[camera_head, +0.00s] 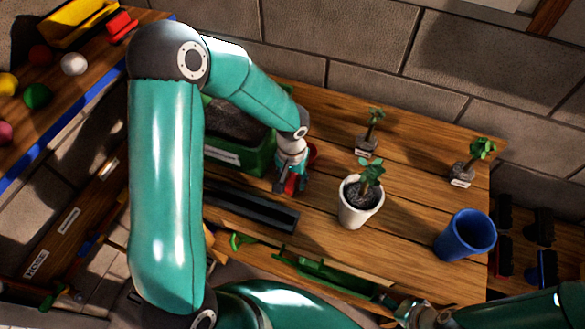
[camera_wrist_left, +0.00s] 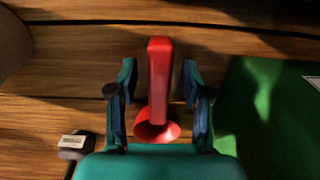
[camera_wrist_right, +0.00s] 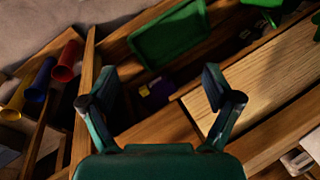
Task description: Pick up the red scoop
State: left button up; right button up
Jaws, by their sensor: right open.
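The red scoop (camera_wrist_left: 160,80) lies between the two fingers of my left gripper (camera_wrist_left: 159,75) in the left wrist view, its handle pointing up the picture and its round bowl near the palm. A gap shows on each side of the handle, so the fingers are open and not touching it. In the head view my left gripper (camera_head: 288,188) is low over the wooden table, beside the green planter box, and hides most of the red scoop (camera_head: 312,151). My right gripper (camera_wrist_right: 165,90) is open and empty in the right wrist view, away from the scoop.
The green planter box (camera_head: 250,160) of soil stands left of the scoop. A white pot (camera_head: 352,212) with a seedling, two small labelled seedlings (camera_head: 366,140) (camera_head: 462,172) and a blue cup (camera_head: 465,236) stand to the right. A black tray (camera_head: 250,207) lies in front. A wall closes the back.

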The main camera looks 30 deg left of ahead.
pick_arm(q)
grip_shut()
jog(key=shift+r, duration=0.1)
notch_tip(320, 180, up, 20)
jog(key=b, duration=0.1)
dwell(0.5)
